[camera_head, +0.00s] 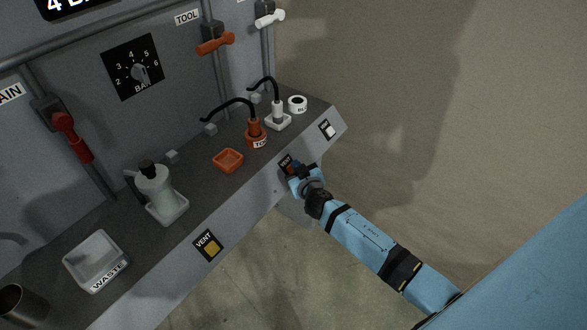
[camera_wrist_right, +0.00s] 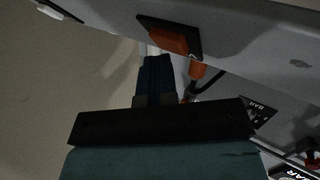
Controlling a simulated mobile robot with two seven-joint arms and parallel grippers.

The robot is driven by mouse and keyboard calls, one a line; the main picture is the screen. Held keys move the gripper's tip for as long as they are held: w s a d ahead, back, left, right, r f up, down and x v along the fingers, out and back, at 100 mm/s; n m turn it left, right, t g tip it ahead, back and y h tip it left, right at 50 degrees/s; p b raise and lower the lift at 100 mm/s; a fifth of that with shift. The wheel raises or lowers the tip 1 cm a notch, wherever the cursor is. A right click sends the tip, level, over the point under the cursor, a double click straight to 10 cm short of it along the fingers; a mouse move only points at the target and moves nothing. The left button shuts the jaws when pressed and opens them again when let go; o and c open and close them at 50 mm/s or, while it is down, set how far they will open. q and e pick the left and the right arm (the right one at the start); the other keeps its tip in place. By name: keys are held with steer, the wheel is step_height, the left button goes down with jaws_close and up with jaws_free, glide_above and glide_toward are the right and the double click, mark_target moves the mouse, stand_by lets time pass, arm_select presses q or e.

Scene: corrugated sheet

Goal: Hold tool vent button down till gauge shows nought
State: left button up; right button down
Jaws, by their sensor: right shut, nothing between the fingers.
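The orange tool vent button (camera_wrist_right: 168,38) sits on a dark plate in the bench's front face, in the right wrist view. In the head view its vent label (camera_head: 286,160) shows, and my right gripper (camera_head: 293,170) covers much of the plate. My right gripper (camera_wrist_right: 157,62) is shut and empty, its fingertips close to the button; I cannot tell if they touch it. A display (camera_head: 75,6) at the top left reads "4" and a cut-off word. A dial (camera_head: 138,72) marked BAR is on the back panel. My left gripper is out of view.
Other vent buttons are yellow (camera_head: 211,247) and white (camera_head: 329,130). An orange handle (camera_head: 215,44) is by the TOOL label. On the bench are an orange dish (camera_head: 228,154), an orange tool fitting (camera_head: 255,135), a bottle (camera_head: 155,188) and a waste tray (camera_head: 92,244). Floor before the bench is clear.

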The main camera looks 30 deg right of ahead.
steer(key=shift+r, duration=0.1)
stand_by(0.7)
steer(key=shift+s+d+r+p, duration=0.2)
steer(key=shift+s+r+p, duration=0.25)
steer(key=shift+s+r, duration=0.1)
steer(key=s+r+p, duration=0.1)
steer(key=s+d+r+p, duration=0.1)
steer(key=s+r+p, duration=0.1)
steer(key=shift+s+d+r, duration=0.1)
steer(key=shift+d+r, duration=0.1)
stand_by(0.4)
stand_by(0.3)
